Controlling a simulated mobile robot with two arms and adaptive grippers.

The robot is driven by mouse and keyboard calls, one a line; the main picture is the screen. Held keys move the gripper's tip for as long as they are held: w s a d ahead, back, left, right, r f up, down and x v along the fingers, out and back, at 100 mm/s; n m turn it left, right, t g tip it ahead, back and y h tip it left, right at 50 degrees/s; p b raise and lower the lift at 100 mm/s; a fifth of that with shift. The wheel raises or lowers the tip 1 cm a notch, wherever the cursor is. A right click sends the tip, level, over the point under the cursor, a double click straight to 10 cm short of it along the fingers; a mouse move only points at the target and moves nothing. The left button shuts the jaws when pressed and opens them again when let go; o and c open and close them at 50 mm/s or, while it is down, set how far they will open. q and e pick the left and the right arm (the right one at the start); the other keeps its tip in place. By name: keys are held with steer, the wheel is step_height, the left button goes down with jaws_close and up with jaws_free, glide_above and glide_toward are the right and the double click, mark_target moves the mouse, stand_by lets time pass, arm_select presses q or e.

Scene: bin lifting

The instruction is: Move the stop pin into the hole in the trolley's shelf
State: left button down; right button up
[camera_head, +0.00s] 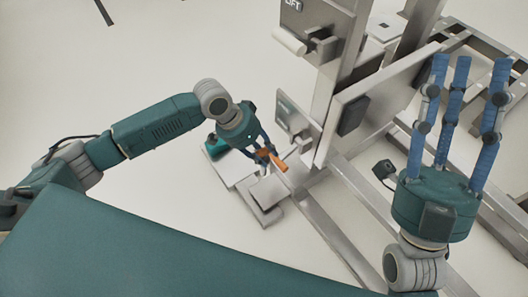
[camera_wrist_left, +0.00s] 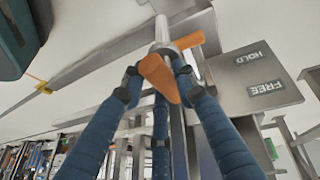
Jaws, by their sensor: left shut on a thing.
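The stop pin (camera_head: 279,163) has an orange handle, and my left gripper (camera_head: 264,153) is shut on it, above a grey shelf-like plate (camera_head: 241,172) low on the trolley. In the left wrist view the orange handle (camera_wrist_left: 158,79) lies between the blue fingers, with a pale metal shaft (camera_wrist_left: 162,28) beyond it. A plate marked HOLD and FREE (camera_wrist_left: 254,98) is beside the pin there. I cannot make out the hole, nor whether the pin touches the shelf. My right gripper (camera_head: 460,75) is empty, its three blue fingers spread and pointing up.
The metal lift frame (camera_head: 335,75) rises beside my left gripper, with a wide panel (camera_head: 375,100) and brackets. Rails (camera_head: 330,225) run along the floor below. My right gripper is close to the frame's right side. Open pale floor (camera_head: 160,55) lies to the left.

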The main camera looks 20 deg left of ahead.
arm_select(q)
steer(key=shift+r+p, duration=0.65)
steer(key=shift+p, duration=0.1)
steer(key=shift+r, duration=0.25)
steer(key=shift+r+p, duration=0.2)
steer(key=shift+p, duration=0.35)
arm_select(e)
steer(key=shift+w+a+f+g+h, duration=0.5)
steer(key=shift+w+f+g+h, duration=0.6)
steer(key=shift+w+f+g, duration=2.65)
arm_select(q)
steer(key=shift+r+p, duration=0.5)
steer(key=shift+p, duration=0.1)
steer(key=shift+r+p, duration=0.25)
steer(key=shift+p, duration=0.05)
steer(key=shift+r+p, duration=0.2)
steer(key=shift+p, duration=0.1)
arm_select(e)
step_height(320, 180, down, 15)
steer(key=w+d+g+h, duration=0.1)
steer(key=g+h, duration=0.1)
steer(key=g, duration=0.3)
steer(key=shift+d, duration=0.25)
steer(key=shift+w+r, duration=0.1)
